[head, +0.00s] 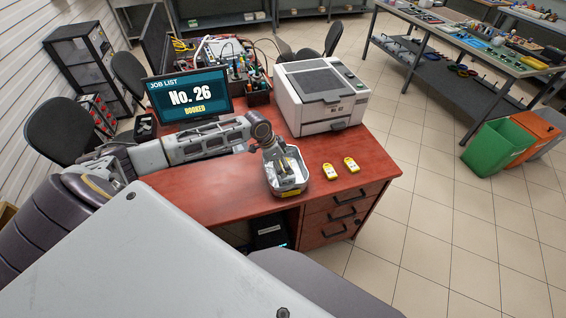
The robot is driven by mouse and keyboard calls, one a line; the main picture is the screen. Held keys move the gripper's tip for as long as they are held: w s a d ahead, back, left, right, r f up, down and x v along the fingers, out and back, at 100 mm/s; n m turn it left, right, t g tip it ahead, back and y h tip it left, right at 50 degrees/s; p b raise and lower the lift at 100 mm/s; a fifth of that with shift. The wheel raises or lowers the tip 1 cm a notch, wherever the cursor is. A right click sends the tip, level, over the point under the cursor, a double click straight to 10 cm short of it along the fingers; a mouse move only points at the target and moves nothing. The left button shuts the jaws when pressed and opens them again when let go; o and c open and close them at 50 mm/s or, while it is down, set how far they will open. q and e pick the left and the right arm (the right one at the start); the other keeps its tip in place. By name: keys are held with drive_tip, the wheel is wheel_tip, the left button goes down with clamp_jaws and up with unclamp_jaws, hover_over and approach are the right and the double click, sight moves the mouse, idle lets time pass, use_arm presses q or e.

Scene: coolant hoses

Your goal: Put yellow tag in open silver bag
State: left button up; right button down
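An open silver bag (302,182), looking like a shallow open-topped container, sits near the front edge of the red-brown desk. A yellow patch shows low on its front side. Two yellow tags with pale faces lie flat on the desk just right of it: a nearer tag (330,171) and a farther tag (351,164). My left arm reaches in from the left, and my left gripper (285,178) points down at the bag's opening. Its fingertips are small and blend with the grey bag, so I cannot tell whether they hold anything. My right gripper is out of view.
The desk (215,195) has a bare front left area. A white printer (322,98) stands behind the tags. A monitor (190,95) reading "No. 26 BOOKED" stands behind my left arm. Drawers (345,212) are below the desk's right side. Open tiled floor lies to the right.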

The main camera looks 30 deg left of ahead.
use_arm(q)
drive_tip(key=shift+r, duration=0.15)
drive_tip(key=v, duration=1.2)
idle(0.5)
drive_tip(key=shift+s, duration=0.1)
idle(0.7)
